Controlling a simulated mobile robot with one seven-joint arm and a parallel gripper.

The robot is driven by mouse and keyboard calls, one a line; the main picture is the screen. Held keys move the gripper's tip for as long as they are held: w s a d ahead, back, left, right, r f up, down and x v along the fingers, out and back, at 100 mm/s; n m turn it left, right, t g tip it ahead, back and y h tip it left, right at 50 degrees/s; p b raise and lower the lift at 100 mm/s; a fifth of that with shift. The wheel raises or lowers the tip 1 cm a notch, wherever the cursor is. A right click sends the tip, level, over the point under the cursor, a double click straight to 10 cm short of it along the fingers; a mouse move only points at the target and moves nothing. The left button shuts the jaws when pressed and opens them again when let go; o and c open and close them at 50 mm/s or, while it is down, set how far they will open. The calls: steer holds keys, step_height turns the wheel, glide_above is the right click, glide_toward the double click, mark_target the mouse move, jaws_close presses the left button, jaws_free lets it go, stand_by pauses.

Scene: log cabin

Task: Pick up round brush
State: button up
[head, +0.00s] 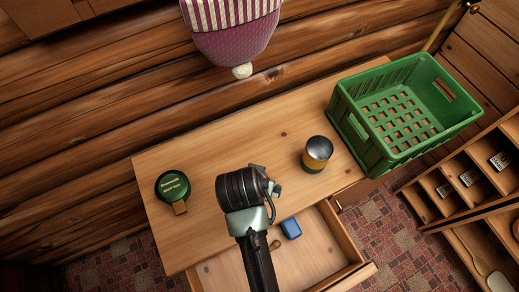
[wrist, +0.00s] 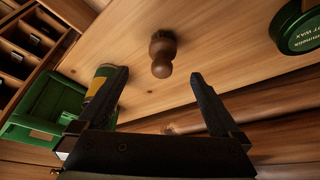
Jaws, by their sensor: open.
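The round brush (wrist: 162,50) has a turned brown wooden handle and a dark bristle end. In the wrist view it is near the top middle, over the wooden tabletop (wrist: 225,72). My gripper (wrist: 158,75) is open and empty, with its two black fingers spread left and right. The brush handle appears between the fingertip directions, beyond the tips, and no contact shows. In the head view I cannot make out the brush on the tabletop (head: 225,140), where my arm covers the middle. My fingers are hidden there too.
A silver-lidded can (head: 317,155) stands right of my arm, beside a green crate (head: 345,115). A green round tin (head: 172,186) is at left. An open drawer (head: 320,262) holds a blue item (head: 291,228) and a small brown item (head: 275,244). A shelf unit (head: 480,215) stands at right.

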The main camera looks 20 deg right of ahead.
steer(key=shift+w+x, duration=0.2)
steer(key=shift+x, duration=4.55)
steer(key=shift+c, duration=0.3)
steer(key=shift+r, duration=0.1)
steer(key=c, duration=1.4)
